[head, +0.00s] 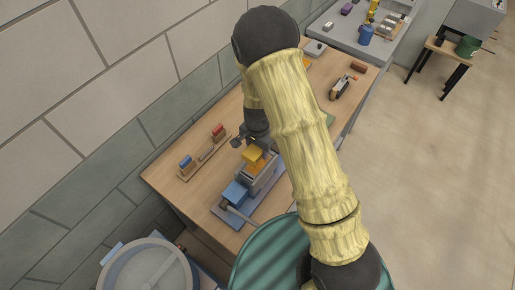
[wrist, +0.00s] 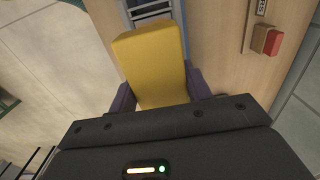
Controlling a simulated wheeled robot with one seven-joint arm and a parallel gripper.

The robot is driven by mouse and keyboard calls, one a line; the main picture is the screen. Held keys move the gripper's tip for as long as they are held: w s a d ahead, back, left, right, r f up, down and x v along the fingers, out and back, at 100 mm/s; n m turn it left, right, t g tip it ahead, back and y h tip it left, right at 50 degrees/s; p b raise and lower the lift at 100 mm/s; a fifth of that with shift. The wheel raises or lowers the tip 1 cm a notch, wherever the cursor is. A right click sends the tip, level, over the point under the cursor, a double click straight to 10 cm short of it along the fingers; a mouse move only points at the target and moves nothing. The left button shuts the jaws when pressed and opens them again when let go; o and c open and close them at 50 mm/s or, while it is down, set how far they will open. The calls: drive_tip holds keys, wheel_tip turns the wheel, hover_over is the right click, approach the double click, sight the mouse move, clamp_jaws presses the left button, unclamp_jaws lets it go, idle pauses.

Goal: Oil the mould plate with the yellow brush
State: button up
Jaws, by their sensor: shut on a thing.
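My gripper (wrist: 160,92) is shut on the yellow brush (wrist: 150,55), whose yellow block fills the space between the two purple fingers in the wrist view. In the head view the yellow brush (head: 254,154) shows over a grey box-like machine (head: 262,178) on a blue base, beside a blue block (head: 235,193). A barred metal part of it (wrist: 150,12) shows just beyond the brush in the wrist view. I cannot make out the mould plate for sure, nor whether the brush touches anything; its underside is hidden.
A red brush (head: 217,131) and a blue brush (head: 186,164) stand in a rack by the wall; the red brush (wrist: 272,42) also shows in the wrist view. A round green object (head: 268,262) is in front of the bench (head: 160,178). My arm hides part of the bench.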

drive_tip(key=shift+r+p, duration=0.6)
drive_tip(key=shift+r, duration=0.45)
